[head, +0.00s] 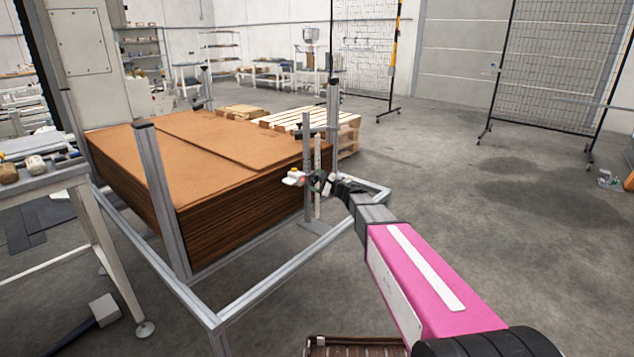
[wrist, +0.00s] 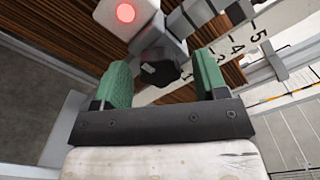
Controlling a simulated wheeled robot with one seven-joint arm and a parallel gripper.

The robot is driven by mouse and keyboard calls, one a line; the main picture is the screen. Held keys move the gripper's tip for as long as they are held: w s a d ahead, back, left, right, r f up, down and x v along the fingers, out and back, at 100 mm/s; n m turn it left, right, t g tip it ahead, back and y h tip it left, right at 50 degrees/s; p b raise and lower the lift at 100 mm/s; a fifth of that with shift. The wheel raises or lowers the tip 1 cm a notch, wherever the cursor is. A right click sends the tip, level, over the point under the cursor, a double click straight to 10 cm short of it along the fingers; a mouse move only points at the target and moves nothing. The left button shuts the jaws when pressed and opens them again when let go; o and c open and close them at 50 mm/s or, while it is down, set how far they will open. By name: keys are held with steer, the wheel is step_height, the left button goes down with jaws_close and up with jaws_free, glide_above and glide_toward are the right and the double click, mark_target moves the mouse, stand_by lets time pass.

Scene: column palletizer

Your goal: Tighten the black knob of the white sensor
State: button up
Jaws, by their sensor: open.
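The white sensor (wrist: 128,14) with a lit red round spot shows at the top of the wrist view. It also shows small in the head view (head: 293,177), beside the cardboard stack. The black knob (wrist: 160,66) sits below and right of the sensor, on its grey bracket. My gripper (wrist: 163,75) has two green fingers, spread apart. The knob appears between the fingertips in the picture, with gaps on both sides; I cannot tell its depth between them. In the head view my gripper (head: 328,183) is small and dark near the sensor.
A white ruler scale (wrist: 238,40) with black numbers runs behind the knob. The stack of brown cardboard sheets (head: 225,205) stands in a grey metal frame (head: 282,270) left of my arm. A wooden pallet (head: 335,127) lies behind.

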steer(key=v, duration=1)
steer(key=shift+s+d, duration=0.2)
steer(key=shift+s, duration=0.05)
